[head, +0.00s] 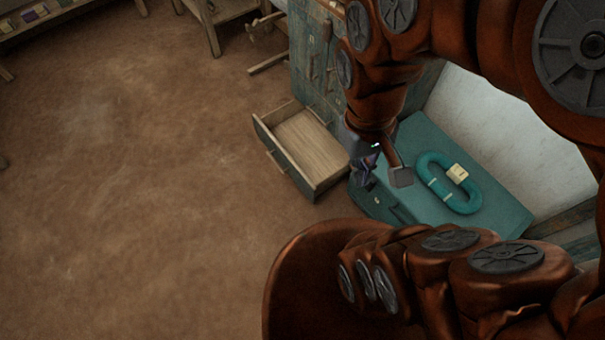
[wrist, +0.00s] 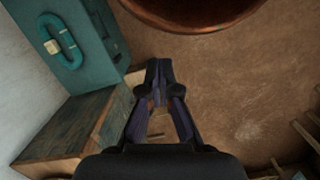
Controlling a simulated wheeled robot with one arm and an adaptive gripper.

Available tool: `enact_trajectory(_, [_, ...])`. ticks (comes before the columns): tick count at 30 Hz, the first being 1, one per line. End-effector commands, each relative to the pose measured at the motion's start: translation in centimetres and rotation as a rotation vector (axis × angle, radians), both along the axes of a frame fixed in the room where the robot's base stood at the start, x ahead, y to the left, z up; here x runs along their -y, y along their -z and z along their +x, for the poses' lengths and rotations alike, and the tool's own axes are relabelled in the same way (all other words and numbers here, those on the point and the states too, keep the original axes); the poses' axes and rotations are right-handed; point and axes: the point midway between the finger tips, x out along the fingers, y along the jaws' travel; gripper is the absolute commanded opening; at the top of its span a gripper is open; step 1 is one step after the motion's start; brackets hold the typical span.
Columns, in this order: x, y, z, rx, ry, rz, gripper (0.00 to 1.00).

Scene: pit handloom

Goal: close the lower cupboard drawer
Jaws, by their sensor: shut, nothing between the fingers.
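The lower cupboard drawer (head: 308,146) stands pulled out of the blue-green wooden cupboard (head: 306,55) in the head view. Its pale wooden inside looks empty, and its blue-green front faces the open floor. My gripper (head: 364,172) is at the drawer's right side, near the teal chest; I cannot tell whether it touches the drawer. In the wrist view my gripper (wrist: 159,68) points down with its fingertips together and nothing between them. The cupboard (wrist: 72,126) is at the lower left there. My gripper's fingers hide most of the drawer in that view.
A teal chest (head: 408,150) stands close to the right of the drawer. A teal ring-shaped bundle (head: 432,184) with a pale tag (head: 457,173) lies on it. Wooden furniture (head: 213,18) stands at the back. The brown floor (head: 130,190) to the left is clear.

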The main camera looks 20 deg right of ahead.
Motion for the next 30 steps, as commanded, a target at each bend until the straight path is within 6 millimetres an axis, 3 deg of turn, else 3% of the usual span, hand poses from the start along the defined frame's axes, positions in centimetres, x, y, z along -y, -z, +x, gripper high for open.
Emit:
enact_trajectory(1, [0.2,2.0,0.8,-0.003,-0.025,-0.007,0.00])
enact_trajectory(16, [2.6,18.7,13.4,-0.007,-0.483,-0.117,0.00])
enact_trajectory(23, [2.6,27.6,19.1,-0.028,-0.731,-0.160,0.00])
enact_trajectory(30, [1.7,37.8,24.6,-0.060,-1.007,-0.195,0.00])
